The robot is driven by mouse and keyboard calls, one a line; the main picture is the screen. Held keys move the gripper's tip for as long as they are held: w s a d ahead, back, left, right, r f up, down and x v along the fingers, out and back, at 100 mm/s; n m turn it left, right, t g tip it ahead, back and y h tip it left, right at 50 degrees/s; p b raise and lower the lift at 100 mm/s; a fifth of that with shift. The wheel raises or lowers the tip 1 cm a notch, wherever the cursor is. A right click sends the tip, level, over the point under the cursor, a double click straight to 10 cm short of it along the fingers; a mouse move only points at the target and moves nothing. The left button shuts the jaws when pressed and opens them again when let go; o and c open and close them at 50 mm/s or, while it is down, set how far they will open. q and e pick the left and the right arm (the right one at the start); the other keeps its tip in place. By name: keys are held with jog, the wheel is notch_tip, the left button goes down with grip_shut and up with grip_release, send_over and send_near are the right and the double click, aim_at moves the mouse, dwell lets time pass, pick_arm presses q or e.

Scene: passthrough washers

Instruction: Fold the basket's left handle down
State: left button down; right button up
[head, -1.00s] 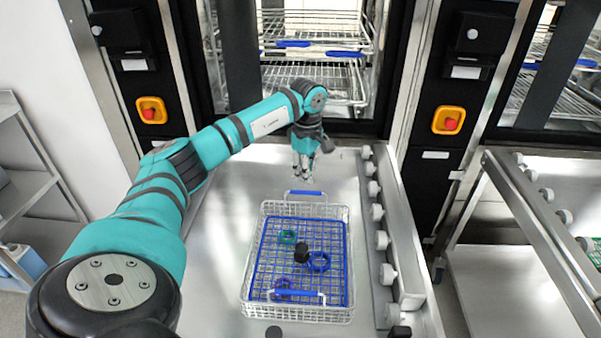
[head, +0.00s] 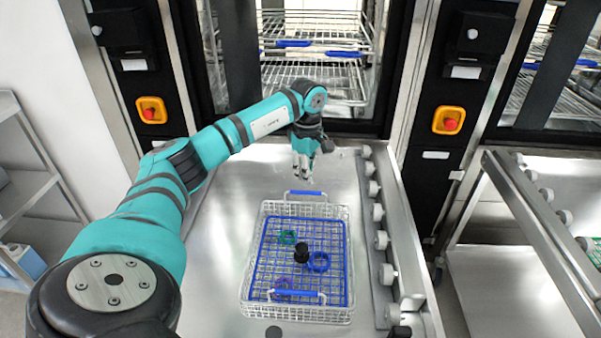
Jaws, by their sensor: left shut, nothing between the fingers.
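A wire basket (head: 350,270) with a blue inner frame stands on the steel table in front of the washer. It has a blue-gripped handle at its far end (head: 305,193) and another at its near end (head: 297,293). The far handle stands up above the rim. I cannot tell which of the two is the left handle. My left gripper (head: 303,178) is shut and empty, pointing down just beyond the far handle. It looks close to that handle, but I cannot tell if they touch. My right gripper is not in view.
In the basket lie a green ring (head: 288,237), a blue ring (head: 318,262) and a black piece (head: 301,252). A rail with white rollers (head: 381,240) runs along the table's right side. The washer with wire racks (head: 315,60) stands behind.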

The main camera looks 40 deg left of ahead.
pick_arm(q)
jog(key=shift+s+d+f, duration=0.45)
jog(key=shift+s+f, duration=0.1)
jog(key=shift+f, duration=0.15)
jog(key=shift+s+d+f, duration=0.4)
jog(key=shift+s+f, duration=0.15)
jog(key=shift+f, duration=0.15)
jog(key=shift+s+d+p, duration=0.45)
jog(key=shift+s+d, duration=1.05)
jog(key=shift+s, duration=0.3)
notch_tip(320, 180, up, 7)
jog(key=p, duration=0.5)
